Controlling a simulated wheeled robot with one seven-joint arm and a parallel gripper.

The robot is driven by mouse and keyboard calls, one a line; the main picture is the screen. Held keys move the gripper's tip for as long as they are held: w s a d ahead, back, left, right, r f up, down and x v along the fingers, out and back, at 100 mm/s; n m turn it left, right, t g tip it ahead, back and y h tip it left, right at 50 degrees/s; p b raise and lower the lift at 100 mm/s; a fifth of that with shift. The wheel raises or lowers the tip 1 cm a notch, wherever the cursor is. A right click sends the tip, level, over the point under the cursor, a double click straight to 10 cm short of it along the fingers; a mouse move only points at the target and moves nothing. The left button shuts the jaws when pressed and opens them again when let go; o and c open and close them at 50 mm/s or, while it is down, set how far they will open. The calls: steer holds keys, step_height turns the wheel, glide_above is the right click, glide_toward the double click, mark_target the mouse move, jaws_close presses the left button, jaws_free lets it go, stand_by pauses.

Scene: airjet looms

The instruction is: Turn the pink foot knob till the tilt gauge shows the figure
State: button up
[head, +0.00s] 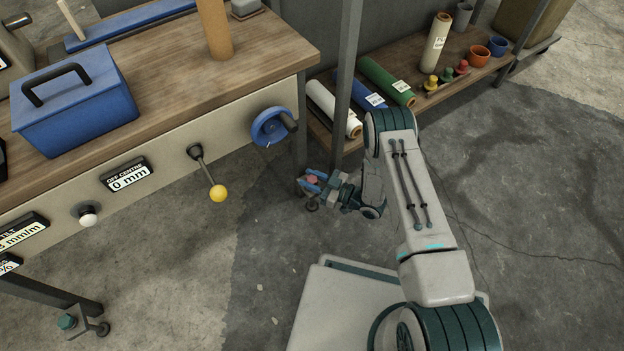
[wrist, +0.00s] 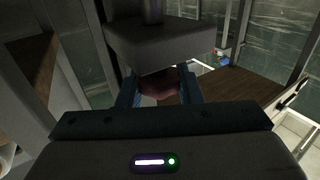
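The pink foot knob (head: 312,180) is low at the foot of the bench's near right leg in the head view. It also shows, dark and dim, in the wrist view (wrist: 160,84), under a grey block. My gripper (head: 314,184) is down at the knob, with one blue finger on each side. The knob fills the gap between the fingers, so the gripper looks shut on it. The tilt gauge (head: 22,232) is at the left edge of the head view. Its label ends in "mm/m", but its figure is cut off by the frame.
A blue handwheel (head: 272,127), a yellow-tipped lever (head: 217,192) and an off-centre gauge (head: 127,176) reading 0 mm are on the bench front. A teal foot knob (head: 67,321) is at lower left. A low shelf (head: 462,82) with rolls and pots stands right of the bench.

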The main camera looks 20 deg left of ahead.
steer(key=shift+d, duration=0.1)
steer(key=shift+c, duration=1.2)
steer(key=shift+s, duration=0.1)
steer(key=shift+m+t, duration=0.3)
